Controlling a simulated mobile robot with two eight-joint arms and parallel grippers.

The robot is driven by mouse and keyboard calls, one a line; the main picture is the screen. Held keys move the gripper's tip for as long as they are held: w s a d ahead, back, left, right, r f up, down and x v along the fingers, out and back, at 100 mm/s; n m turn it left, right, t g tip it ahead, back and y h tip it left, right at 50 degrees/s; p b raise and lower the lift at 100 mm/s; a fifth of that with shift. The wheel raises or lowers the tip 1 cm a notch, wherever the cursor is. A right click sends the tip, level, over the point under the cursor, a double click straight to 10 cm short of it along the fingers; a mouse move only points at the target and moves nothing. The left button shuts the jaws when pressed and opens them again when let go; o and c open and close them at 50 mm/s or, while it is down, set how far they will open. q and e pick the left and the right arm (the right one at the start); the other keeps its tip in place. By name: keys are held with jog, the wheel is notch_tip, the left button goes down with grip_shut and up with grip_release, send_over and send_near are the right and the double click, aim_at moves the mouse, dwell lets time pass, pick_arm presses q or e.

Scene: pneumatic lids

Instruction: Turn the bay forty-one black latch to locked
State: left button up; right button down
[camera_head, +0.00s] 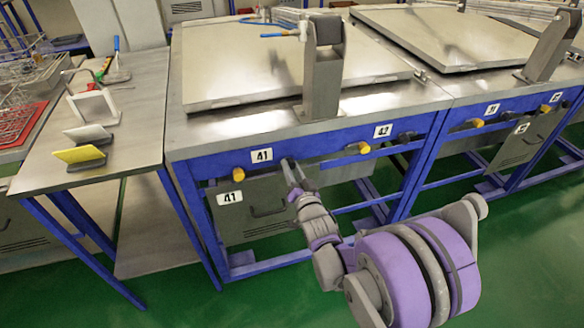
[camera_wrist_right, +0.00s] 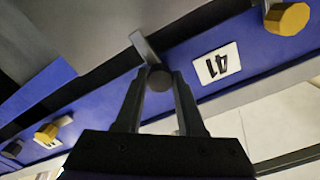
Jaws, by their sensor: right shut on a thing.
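The bay forty-one black latch (camera_wrist_right: 160,79) shows in the right wrist view as a dark round knob on the blue front rail, with a grey metal tab (camera_wrist_right: 143,47) beside it. My right gripper (camera_wrist_right: 160,88) is shut on the latch, one finger on each side. In the head view my right gripper (camera_head: 292,172) reaches the rail just right of the 41 label (camera_head: 261,155) and mostly hides the latch. I cannot tell the latch's exact angle. My left gripper is not in view.
A yellow knob (camera_head: 238,174) sits left of the 41 label. Another yellow knob (camera_head: 364,148) and a black knob (camera_head: 405,137) sit near the 42 label (camera_head: 382,131). A metal lid (camera_head: 235,65) lies low over the bench. A side table (camera_head: 135,135) stands left.

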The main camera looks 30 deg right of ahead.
jog(key=shift+m, duration=0.4)
jog(key=c, duration=0.5)
grip_release()
jog(key=shift+s, duration=0.1)
jog(key=v, duration=1)
jog(key=shift+s, duration=0.35)
jog(key=shift+a, duration=0.1)
